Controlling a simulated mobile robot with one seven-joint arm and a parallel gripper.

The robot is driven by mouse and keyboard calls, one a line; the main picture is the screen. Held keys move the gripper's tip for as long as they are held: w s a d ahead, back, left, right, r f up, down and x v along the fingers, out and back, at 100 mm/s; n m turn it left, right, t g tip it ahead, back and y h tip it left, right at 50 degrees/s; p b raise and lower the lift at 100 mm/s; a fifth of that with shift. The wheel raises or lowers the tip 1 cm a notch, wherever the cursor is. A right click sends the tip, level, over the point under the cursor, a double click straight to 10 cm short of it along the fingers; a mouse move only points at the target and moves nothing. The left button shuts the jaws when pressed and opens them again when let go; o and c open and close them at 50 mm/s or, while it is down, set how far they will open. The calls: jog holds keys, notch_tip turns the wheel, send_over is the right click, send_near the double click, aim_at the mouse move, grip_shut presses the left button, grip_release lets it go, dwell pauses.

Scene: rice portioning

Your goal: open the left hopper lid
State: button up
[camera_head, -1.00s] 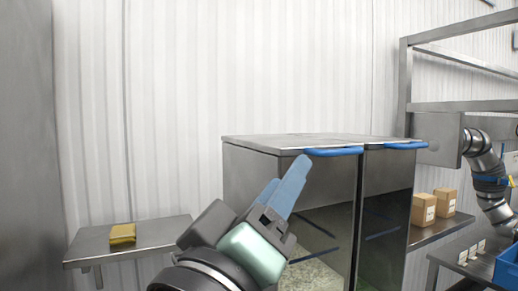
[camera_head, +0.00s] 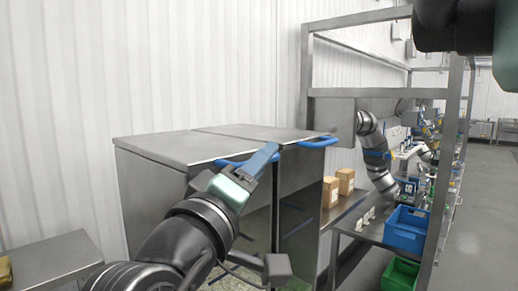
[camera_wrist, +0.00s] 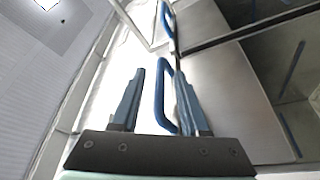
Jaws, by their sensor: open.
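The left hopper lid (camera_head: 175,148) is a flat steel lid lying closed on the left steel hopper (camera_head: 150,205). Its blue bar handle (camera_head: 228,162) runs along the front edge, partly hidden behind my gripper (camera_head: 268,152). In the wrist view, this handle (camera_wrist: 160,95) appears between my two open blue-grey fingers (camera_wrist: 156,85), closer to the right finger. I cannot tell whether a finger touches it. The fingers are not shut on it.
The right hopper lid (camera_head: 262,132), with its own blue handle (camera_head: 318,142), is closed beside it. A side shelf (camera_head: 50,260) stands at left. Cardboard boxes (camera_head: 330,190), another robot arm (camera_head: 375,150), a blue bin (camera_head: 405,230) and a steel rack are at right.

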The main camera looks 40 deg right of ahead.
jog(key=shift+x, duration=0.8)
grip_shut()
dwell(0.9)
